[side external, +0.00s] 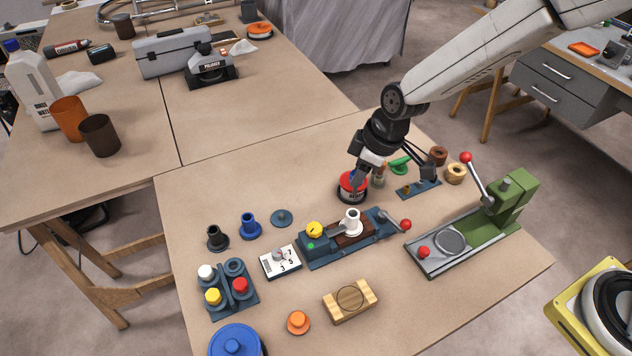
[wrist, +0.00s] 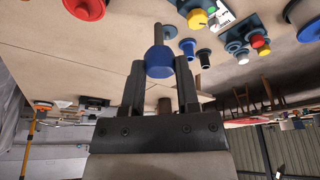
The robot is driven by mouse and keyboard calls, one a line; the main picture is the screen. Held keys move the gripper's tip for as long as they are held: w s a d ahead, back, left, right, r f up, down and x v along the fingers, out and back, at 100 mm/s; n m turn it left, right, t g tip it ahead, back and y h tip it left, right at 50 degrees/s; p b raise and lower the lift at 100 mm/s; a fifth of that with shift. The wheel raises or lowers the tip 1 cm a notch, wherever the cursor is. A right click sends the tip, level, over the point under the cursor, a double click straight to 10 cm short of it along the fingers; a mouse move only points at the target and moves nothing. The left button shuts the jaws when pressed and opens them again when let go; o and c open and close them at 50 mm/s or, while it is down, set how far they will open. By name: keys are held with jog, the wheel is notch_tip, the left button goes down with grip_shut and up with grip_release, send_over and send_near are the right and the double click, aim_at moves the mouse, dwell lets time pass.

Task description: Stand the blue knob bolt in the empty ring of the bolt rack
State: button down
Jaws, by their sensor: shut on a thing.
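The blue knob bolt (wrist: 158,64) is between the two dark fingers of my gripper (wrist: 160,72) in the wrist view. Its round blue knob is gripped and its grey shank points away from the gripper. The blue-grey bolt rack (side external: 246,300) stands at the table's lower left, well apart from my gripper. It holds white, yellow and red knob bolts, and its back-right ring (side external: 235,266) is empty. The rack also shows in the wrist view (wrist: 236,47).
A blue flanged part (side external: 250,226) and a dark one (side external: 217,238) stand behind the rack. A dial box (side external: 281,262) and a fixture with a yellow knob (side external: 314,230) lie between gripper and rack. A green press (side external: 470,235) stands right; an orange knob (side external: 298,322) sits in front.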

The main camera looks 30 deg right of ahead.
jog(key=a+f+n, duration=0.2)
jog(key=a+f, duration=0.1)
jog(key=a, duration=1)
jog(key=w+a+f+n+g, duration=0.1)
jog(key=a+f+n, duration=0.1)
jog(key=a, duration=1.1)
jog(key=shift+w+a+f+n+y, duration=0.3)
jog(key=shift+a+f+y, duration=0.1)
jog(key=shift+f, duration=0.5)
jog(key=shift+f, duration=0.2)
jog(key=shift+f, duration=2.7)
jog(key=shift+f, duration=0.6)
jog(key=c, duration=0.6)
grip_release()
jog(key=shift+d, duration=0.1)
jog(key=shift+v, duration=5.5)
